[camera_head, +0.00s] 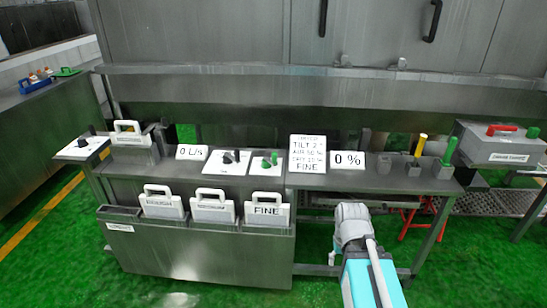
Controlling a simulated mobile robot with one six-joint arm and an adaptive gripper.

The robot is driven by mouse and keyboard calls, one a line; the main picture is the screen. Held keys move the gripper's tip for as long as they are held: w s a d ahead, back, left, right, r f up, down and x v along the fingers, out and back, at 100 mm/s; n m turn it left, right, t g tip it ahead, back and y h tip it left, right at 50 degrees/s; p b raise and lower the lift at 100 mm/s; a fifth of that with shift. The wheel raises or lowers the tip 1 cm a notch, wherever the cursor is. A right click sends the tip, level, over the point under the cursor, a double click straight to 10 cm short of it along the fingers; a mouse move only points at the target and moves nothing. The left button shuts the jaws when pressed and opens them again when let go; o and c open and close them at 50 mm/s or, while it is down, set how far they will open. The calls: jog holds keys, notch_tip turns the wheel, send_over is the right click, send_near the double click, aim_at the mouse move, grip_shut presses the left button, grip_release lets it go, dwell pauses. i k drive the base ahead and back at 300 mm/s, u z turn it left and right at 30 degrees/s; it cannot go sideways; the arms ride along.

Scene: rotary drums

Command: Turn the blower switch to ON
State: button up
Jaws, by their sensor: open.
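The blower switch cannot be picked out, because the small panel labels are too small to read. Several knobs stand on white plates on the steel bench (390,182). One plate has two black knobs (233,157). The plate right of it has green knobs (270,160). A plate at the bench's left end carries a black lever-like knob (83,142). Which of these is the blower is not clear, nor their settings. My arm rises at the lower right, in front of the bench. My gripper cannot be made out.
Signs read "0 L/s" (192,152) and "0 %" (347,160), with a text sign (307,153) between. Handled plates, one marked FINE (267,210), sit in a steel bin (190,255) at the front. Yellow (420,145) and green (449,150) upright handles stand at right.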

aim_at(268, 162)
jog(key=z, duration=0.05)
jog(key=i, duration=1)
jog(key=u, duration=0.05)
